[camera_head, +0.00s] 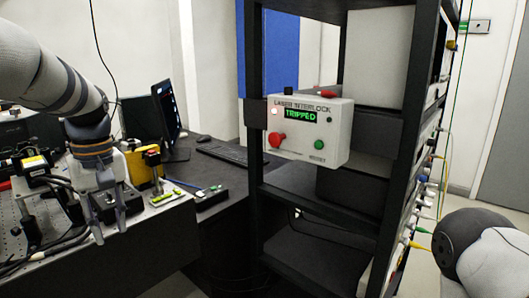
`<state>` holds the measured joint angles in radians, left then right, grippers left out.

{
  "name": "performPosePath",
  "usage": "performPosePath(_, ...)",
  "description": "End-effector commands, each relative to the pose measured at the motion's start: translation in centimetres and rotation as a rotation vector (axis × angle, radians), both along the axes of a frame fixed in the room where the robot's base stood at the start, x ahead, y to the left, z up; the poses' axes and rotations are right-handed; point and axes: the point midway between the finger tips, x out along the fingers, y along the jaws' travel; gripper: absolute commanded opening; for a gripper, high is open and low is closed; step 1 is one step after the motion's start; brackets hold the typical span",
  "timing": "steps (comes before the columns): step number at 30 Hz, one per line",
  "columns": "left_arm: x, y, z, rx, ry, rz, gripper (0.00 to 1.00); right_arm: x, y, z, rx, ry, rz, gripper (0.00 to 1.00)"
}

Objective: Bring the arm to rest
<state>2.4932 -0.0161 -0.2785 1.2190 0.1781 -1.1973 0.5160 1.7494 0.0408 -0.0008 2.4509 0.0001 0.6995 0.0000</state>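My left arm comes in from the upper left. Its gripper (110,227) points down near the front edge of the optical bench (150,228). Its two fingers look spread, with a gap between the tips and nothing seen held in it. Part of my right arm (487,250) shows at the lower right; its gripper is outside the view.
A laser interlock box (333,135) on the black rack (397,190) reads "TRIPPED" and has a red knob (277,140) and green button (319,145). Optics crowd the bench at left. A monitor (166,115) and keyboard (222,151) stand behind. Cables (437,180) hang at the rack's right.

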Motion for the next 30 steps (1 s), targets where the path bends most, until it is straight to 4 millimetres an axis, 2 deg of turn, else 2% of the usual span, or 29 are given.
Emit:
performPosePath(1,-0.8,0.2,-4.6,0.005,0.034,-0.029,0.26,0.0,0.0,-0.1,0.001,0.001,0.001,0.4)
performPosePath(2,-1.4,0.3,-7.1,0.012,0.042,-0.053,0.26,0.1,0.1,-0.1,0.001,0.0,0.002,0.4)
performPosePath(3,-2.4,0.3,-10.6,0.019,0.052,-0.087,0.26,0.1,0.1,-0.1,0.001,0.0,0.002,0.4)
performPosePath(5,-4.6,0.2,-15.8,0.028,0.068,-0.149,0.26,0.1,0.1,-0.1,0.001,0.0,0.002,0.4)
performPosePath(6,-6.6,0.1,-19.2,0.034,0.081,-0.195,0.26,0.1,0.1,-0.1,0.001,0.0,0.002,0.4)
performPosePath(8,-10.3,-0.4,-24.0,0.036,0.098,-0.268,0.26,0.0,0.0,-0.1,0.001,0.0,0.001,0.4)
performPosePath(9,-13.2,-0.8,-26.7,0.034,0.11,-0.323,0.26,0.0,0.0,-0.1,0.001,0.001,0.001,0.4)
performPosePath(11,-18.0,-1.7,-30.2,0.024,0.124,-0.406,0.26,0.0,0.0,-0.1,0.001,0.0,0.001,0.4)
performPosePath(12,-21.3,-2.4,-31.9,0.014,0.13,-0.463,0.26,0.0,0.0,-0.1,0.001,0.0,0.001,0.4)
performPosePath(15,-29.1,-4.3,-34.0,-0.025,0.136,-0.589,0.26,0.0,0.0,-0.1,0.001,0.0,0.001,0.4)
performPosePath(18,-34.7,-6.0,-33.9,-0.064,0.13,-0.675,0.26,0.0,0.0,0.0,0.001,-0.001,0.001,0.4)
performPosePath(19,-35.8,-6.3,-33.7,-0.072,0.126,-0.693,0.26,0.1,0.0,0.0,0.001,-0.001,0.001,0.4)
performPosePath(21,-37.4,-6.9,-33.3,-0.088,0.116,-0.723,0.26,0.0,0.0,0.0,0.001,-0.001,0.001,0.4)
performPosePath(23,-38.0,-7.2,-33.1,-0.093,0.113,-0.734,0.26,0.0,0.0,0.0,0.001,-0.001,0.001,0.4)
performPosePath(30,-38.1,-7.2,-33.1,-0.093,0.111,-0.736,0.26,0.0,0.0,0.0,0.001,-0.001,0.001,0.4)
